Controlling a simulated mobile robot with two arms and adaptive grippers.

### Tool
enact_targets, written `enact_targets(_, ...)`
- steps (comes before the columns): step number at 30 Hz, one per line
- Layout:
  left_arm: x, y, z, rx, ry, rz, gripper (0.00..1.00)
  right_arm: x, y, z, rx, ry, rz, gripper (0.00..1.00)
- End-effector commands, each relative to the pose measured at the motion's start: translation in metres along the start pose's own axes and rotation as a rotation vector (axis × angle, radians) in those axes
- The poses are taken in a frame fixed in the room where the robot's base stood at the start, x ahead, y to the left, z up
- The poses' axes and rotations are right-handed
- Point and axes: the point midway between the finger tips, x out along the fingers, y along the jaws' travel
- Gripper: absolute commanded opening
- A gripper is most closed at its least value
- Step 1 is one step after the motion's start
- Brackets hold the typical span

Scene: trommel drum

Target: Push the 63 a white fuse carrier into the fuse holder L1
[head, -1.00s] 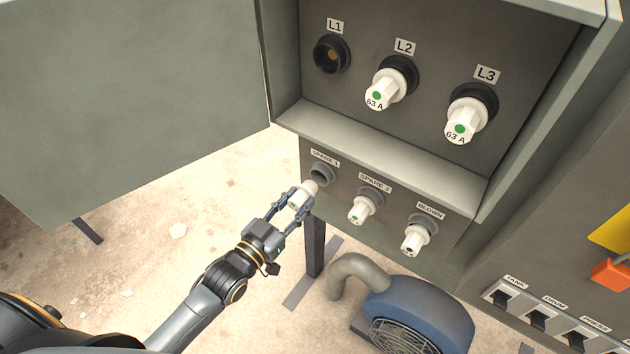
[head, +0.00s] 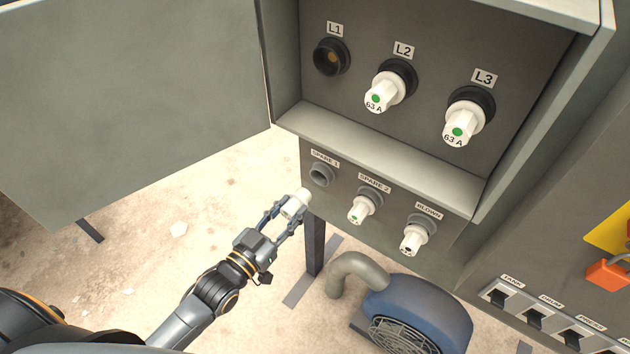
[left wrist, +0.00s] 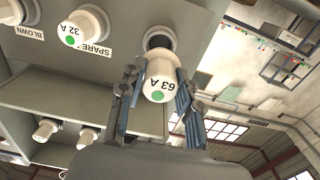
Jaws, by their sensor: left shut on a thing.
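My left gripper (head: 290,213) is shut on the white 63 A fuse carrier (head: 295,205) and holds it just off the spare 1 socket (head: 321,174), which is empty. In the left wrist view the carrier (left wrist: 160,82) shows its "63 A" marking and green dot between the fingers (left wrist: 158,92). The fuse holder L1 (head: 331,56) is an empty black round socket at the upper left of the cabinet. White 63 A carriers sit in L2 (head: 384,93) and L3 (head: 462,124). My right gripper is not in view.
White carriers sit in spare 2 (head: 361,208) and blown (head: 413,238). A ledge (head: 385,145) juts out between the upper and lower rows. The open cabinet door (head: 135,95) stands at the left. A blue blower (head: 420,310) stands below. The space before L1 is clear.

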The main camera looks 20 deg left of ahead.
Motion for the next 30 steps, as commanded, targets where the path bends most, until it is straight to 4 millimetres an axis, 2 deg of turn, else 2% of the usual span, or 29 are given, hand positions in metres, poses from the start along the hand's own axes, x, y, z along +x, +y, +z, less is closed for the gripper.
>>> enact_targets(16,-0.032,0.000,-0.001,0.000,0.000,0.000,0.00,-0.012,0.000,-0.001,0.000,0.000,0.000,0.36)
enact_targets(30,-0.035,0.003,-0.004,-0.004,0.004,-0.004,0.00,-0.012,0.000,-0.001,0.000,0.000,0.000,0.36)
